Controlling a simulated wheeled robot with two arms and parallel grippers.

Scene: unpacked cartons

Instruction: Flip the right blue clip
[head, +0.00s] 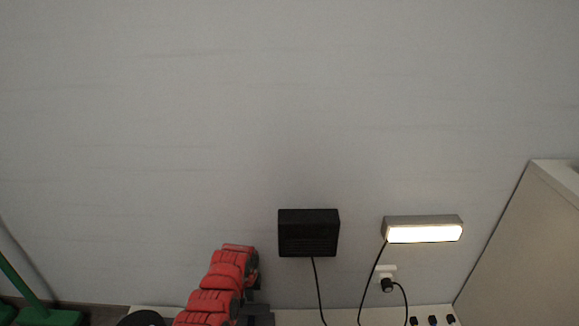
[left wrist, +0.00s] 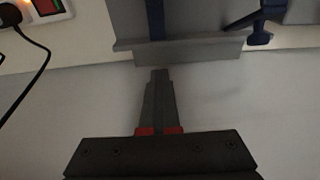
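One clip (left wrist: 155,18) stands upright near the middle. The other clip (left wrist: 262,20), on the picture's right, has slanted arms and a knob-like end. Both are cut off by the frame. My left gripper (left wrist: 160,76) has its fingers together, with nothing visible between them. Its tips point at the grey piece's lower edge, below the middle clip; contact cannot be told. My right gripper is in neither view.
A power strip (left wrist: 45,12) with a plug and black cable is at the wrist view's upper left. In the head view, a black box (head: 308,232) and lit lamp (head: 424,230) are against the wall. A green-handled object (head: 45,315) stands lower left, a pale panel (head: 530,245) right.

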